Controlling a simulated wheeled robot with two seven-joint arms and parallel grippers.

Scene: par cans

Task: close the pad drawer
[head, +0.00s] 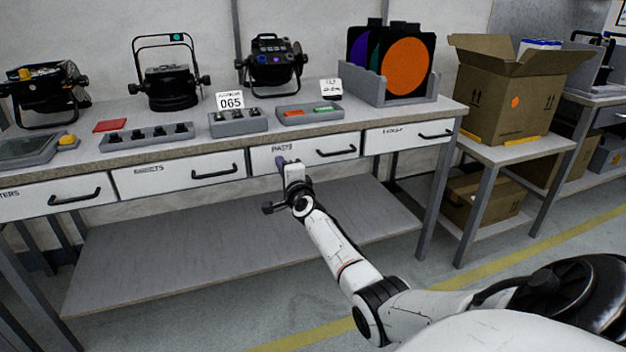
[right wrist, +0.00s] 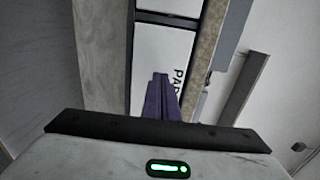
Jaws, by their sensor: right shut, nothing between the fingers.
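The pad drawer (head: 318,150) is the white drawer front marked "PADS" under the workbench, with a black bar handle (head: 338,152) at its right. Its front looks about level with the drawers beside it. My right gripper (head: 283,163) is shut and empty, its fingertips at the left part of this front, below the label. In the right wrist view the purple fingers (right wrist: 162,98) point at the white drawer front (right wrist: 165,60) beside its lettering. I cannot tell whether they touch it. My left gripper is not in view.
Other white drawers flank it, such as the one (head: 180,174) to its left and one (head: 408,135) to its right. The bench top (head: 200,148) carries lamps, trays and colour filters. A lower shelf (head: 230,245) is bare. Cardboard boxes (head: 510,95) stand at the right.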

